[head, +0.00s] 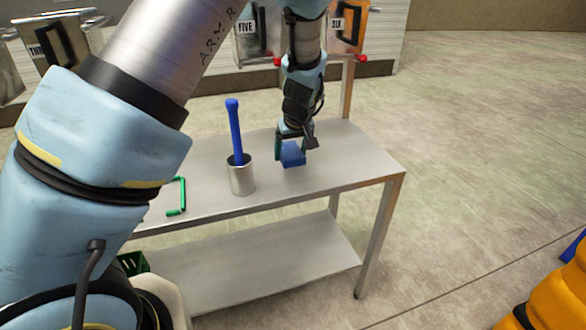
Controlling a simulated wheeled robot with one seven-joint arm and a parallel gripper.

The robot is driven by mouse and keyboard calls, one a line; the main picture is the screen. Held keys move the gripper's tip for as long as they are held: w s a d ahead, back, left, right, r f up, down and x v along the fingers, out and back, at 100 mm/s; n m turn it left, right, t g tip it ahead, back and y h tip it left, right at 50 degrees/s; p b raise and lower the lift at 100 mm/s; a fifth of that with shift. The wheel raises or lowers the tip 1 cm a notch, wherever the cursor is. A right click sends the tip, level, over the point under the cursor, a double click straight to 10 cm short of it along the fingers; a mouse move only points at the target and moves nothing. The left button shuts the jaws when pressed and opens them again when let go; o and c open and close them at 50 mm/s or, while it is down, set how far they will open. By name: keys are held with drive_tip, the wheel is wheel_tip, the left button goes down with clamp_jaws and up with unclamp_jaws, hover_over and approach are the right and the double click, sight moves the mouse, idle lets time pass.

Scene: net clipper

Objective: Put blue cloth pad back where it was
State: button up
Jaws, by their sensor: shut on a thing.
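The blue cloth pad (292,155) is at the right part of the steel table's top (345,165). My gripper (295,144) points down from above and is shut on the pad. The pad shows just below the fingers. I cannot tell whether its underside touches the tabletop or hangs slightly above it. Part of the pad is hidden by the fingers.
A metal cup (242,178) with a blue-handled tool (234,130) stands just left of the pad. A green handle-shaped piece (182,196) lies further left. A lower shelf (260,265) is mostly bare. Numbered metal units (255,45) stand behind. The tabletop's right end is clear.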

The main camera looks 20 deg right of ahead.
sight(289, 178)
drive_tip(key=shift+f+p, duration=0.9)
drive_tip(key=shift+f, duration=2.7)
drive_tip(key=shift+f, duration=0.1)
drive_tip(key=o, duration=1.3)
drive_tip(key=b+v, duration=0.2)
drive_tip(key=v, duration=1)
drive_tip(key=shift+b, duration=0.35)
